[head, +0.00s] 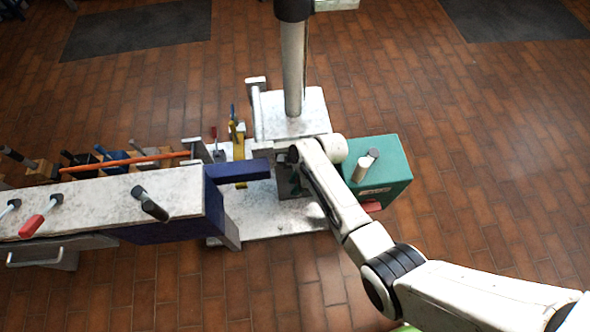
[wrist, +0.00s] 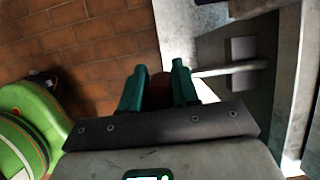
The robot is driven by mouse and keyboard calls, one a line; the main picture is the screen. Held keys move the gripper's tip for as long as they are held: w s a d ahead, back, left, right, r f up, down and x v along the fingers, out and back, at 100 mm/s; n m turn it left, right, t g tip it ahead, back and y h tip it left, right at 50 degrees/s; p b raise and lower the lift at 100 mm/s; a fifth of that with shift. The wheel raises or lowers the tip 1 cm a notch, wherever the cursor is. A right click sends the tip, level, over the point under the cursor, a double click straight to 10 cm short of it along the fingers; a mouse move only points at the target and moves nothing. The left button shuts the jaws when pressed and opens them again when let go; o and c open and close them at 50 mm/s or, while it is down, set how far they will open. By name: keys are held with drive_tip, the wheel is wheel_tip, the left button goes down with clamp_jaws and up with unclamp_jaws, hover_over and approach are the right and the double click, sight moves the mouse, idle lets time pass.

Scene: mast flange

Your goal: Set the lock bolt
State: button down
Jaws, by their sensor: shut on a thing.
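In the wrist view my gripper (wrist: 160,78) has its two green fingers closed around a dark reddish-brown knob (wrist: 158,92). A pale metal rod (wrist: 235,68) runs right from behind the right finger to a square plate on a grey metal block; it looks like the lock bolt, with the knob as its grip. Whether rod and knob are joined is hidden by the finger. In the head view my arm reaches to the mast base block (head: 290,112), and its links hide the fingertips and the bolt. The mast (head: 293,70) stands upright on this block.
A green box (head: 385,165) with tools on top stands right of the mast. A long pale bench (head: 100,205) with handles and a dark blue end (head: 238,172) lies left. A yellow upright piece (head: 239,150) stands behind. Tiled floor is free at right.

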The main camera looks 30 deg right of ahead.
drive_tip(key=shift+s+a+f, duration=0.1)
drive_tip(key=shift+s+a, duration=0.05)
drive_tip(key=shift+s, duration=0.35)
drive_tip(key=c, duration=0.9)
unclamp_jaws()
drive_tip(key=shift+d+r+p, duration=0.2)
drive_tip(key=shift+r+p, duration=0.2)
drive_tip(key=shift+r, duration=0.2)
drive_tip(key=p+v, duration=0.2)
drive_tip(key=v, duration=0.7)
drive_tip(key=shift+s+d+r, duration=0.1)
drive_tip(key=shift+d+r, duration=0.05)
drive_tip(key=shift+r, duration=0.15)
